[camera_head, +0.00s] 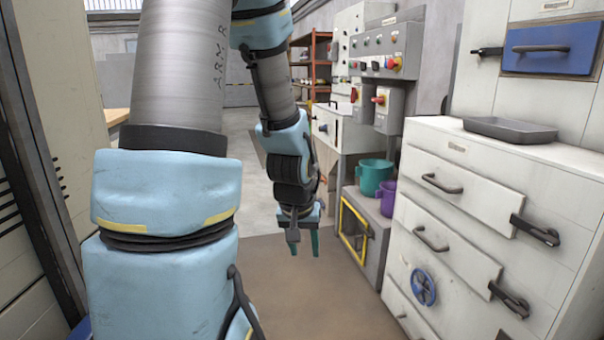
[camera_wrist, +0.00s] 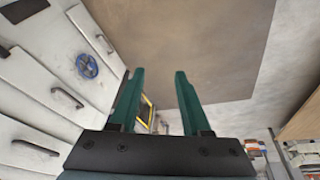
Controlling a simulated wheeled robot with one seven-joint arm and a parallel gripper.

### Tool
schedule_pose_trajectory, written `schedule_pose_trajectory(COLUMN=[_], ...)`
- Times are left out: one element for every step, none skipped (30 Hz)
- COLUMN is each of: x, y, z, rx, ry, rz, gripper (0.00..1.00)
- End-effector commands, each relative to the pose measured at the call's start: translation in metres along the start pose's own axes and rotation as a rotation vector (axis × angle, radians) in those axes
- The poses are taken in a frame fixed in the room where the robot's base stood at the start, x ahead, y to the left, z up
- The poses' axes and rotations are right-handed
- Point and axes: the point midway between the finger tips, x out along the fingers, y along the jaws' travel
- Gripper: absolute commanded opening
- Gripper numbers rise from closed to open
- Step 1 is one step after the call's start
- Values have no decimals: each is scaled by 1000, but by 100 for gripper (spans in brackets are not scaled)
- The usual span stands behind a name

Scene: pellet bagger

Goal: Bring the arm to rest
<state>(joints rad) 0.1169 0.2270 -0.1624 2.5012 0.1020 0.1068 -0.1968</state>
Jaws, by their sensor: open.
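My gripper (camera_head: 304,242) hangs at the end of my arm, pointing down over the brown floor patch in the head view. Its two green fingers are apart with nothing between them. In the wrist view my gripper (camera_wrist: 160,88) also shows open and empty, with floor beyond the fingertips. The fingers touch nothing that I can see. My arm's upper links fill the left middle of the head view and hide part of the room behind.
A white drawer cabinet (camera_head: 480,215) with bar handles stands at right, bearing a grey tray (camera_head: 510,130). Teal (camera_head: 374,177) and purple (camera_head: 388,198) buckets stand near a yellow-framed opening (camera_head: 354,230). A control panel (camera_head: 387,52) is behind. Pale panels (camera_head: 45,120) rise at left. The floor (camera_head: 310,290) between is clear.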

Motion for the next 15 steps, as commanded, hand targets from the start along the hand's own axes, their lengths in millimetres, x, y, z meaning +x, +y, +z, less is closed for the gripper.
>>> schedule_pose_trajectory(x=[-13,-20,-28,-34,-40,-48,-54,-60,-69,-79,-84,-91,-96,-101,-109], y=[-15,-22,-31,-37,-42,-48,-52,-56,-59,-57,-56,-56,-56,-55,-55], z=[8,14,21,27,33,41,47,53,60,54,52,49,48,46,44], rx=[-14,-19,-29,-36,-42,-52,-60,-66,-76,-69,-69,-69,-69,-69,-68], ry=[-22,-40,-63,-80,-96,-117,-133,-148,-167,-167,-167,-167,-167,-166,-166], rz=[-26,-38,-51,-58,-63,-68,-70,-70,-68,-68,-68,-68,-68,-68,-68], gripper=[48,48,48,48,48,48,48,48,48,48,48,48,48,48,48])
